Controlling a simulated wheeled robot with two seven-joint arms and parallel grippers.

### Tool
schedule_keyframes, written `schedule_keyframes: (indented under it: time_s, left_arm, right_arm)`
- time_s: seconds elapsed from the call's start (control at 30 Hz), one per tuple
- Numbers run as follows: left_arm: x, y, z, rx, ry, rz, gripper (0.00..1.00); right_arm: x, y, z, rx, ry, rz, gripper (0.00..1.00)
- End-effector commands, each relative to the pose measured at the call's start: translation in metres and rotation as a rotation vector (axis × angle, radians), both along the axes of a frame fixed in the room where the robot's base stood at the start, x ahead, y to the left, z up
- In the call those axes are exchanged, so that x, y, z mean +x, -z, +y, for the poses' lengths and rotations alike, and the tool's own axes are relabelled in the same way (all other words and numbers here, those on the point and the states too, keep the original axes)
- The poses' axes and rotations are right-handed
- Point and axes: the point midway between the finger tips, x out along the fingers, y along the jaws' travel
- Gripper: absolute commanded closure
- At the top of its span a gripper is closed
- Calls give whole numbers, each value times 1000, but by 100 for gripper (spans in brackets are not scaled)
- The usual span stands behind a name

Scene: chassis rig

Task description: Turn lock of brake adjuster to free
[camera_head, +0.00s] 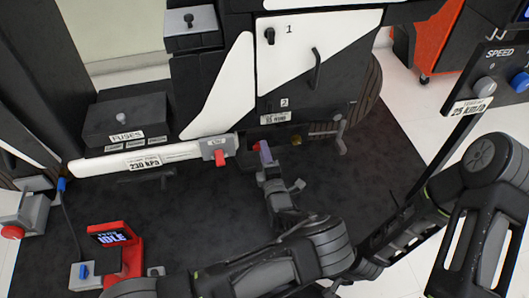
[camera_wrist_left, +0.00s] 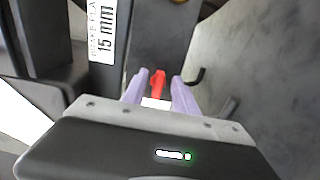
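The brake adjuster's lock shows as a small red lever (camera_wrist_left: 157,84) in the left wrist view, with a white patch below it. In the head view, a bit of red (camera_head: 256,147) shows beside my fingertips. My left gripper (camera_head: 263,155) is at the front of the chassis rig, its lilac fingers apart. In the left wrist view its fingers (camera_wrist_left: 159,88) stand on either side of the red lever, with narrow gaps; contact is not clear. The label reading 15 mm (camera_wrist_left: 104,32) is left of the lever. My right gripper does not show; only its arm is seen.
A pedal (camera_head: 340,135) stands to the right. A red stand reading IDLE (camera_head: 116,250) is at lower left. Dark mat lies around.

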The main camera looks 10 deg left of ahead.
Motion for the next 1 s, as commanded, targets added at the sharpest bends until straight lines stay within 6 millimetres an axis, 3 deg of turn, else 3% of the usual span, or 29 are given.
schedule_keyframes:
  time_s: [0.17,0.6,1.0]
  left_arm:
    - [-9,-2,-4,-1,1,1,65]
    - [-67,-1,-29,1,1,1,65]
    - [-72,0,-30,1,0,0,65]
  right_arm:
    - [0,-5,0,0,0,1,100]
    - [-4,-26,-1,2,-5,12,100]
    - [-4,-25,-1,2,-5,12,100]
